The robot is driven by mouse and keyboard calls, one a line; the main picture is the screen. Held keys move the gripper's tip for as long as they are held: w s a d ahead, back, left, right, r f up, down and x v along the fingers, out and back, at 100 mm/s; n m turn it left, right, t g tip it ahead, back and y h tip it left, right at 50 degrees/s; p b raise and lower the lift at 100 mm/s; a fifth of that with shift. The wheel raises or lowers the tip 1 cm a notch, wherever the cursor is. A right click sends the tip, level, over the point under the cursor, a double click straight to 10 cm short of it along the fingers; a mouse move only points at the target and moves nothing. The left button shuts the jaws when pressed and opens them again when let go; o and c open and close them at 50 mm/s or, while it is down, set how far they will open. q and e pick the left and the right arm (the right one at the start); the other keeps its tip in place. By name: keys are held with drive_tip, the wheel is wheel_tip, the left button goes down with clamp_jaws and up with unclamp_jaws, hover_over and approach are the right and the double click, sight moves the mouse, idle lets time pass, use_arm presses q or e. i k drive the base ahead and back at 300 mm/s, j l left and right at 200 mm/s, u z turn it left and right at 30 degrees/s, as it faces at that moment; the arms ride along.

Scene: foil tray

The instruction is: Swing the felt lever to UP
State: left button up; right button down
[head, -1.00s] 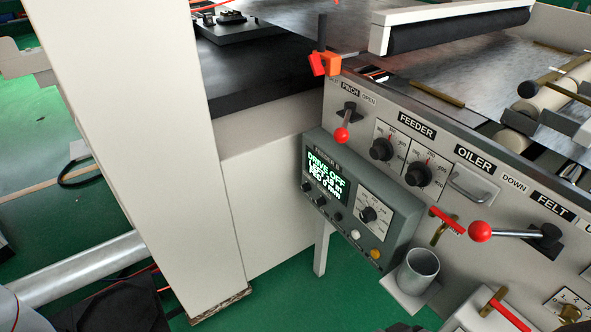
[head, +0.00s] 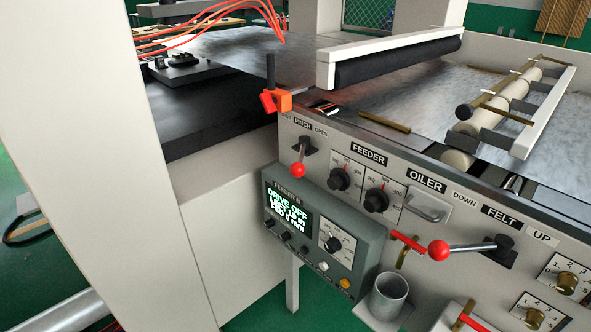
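The felt lever (head: 470,247) is a grey rod with a red ball knob (head: 438,250) on the machine's front panel. It pivots at a black mount at the right, and its knob points left, toward the side of the DOWN label (head: 464,196). The FELT label (head: 502,216) is above the pivot, and the UP label (head: 541,237) is to the right of it. Neither of my grippers shows in the head view.
A red-handled valve (head: 408,243) sits just left of the knob. A metal cup (head: 388,297) stands below it, beside the grey control box (head: 325,232). Another red-ball lever (head: 298,168) is under PINCH. Rollers and a metal sheet lie above the panel.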

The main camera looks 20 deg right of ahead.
sight(501, 245)
drive_tip(key=z, duration=1.5)
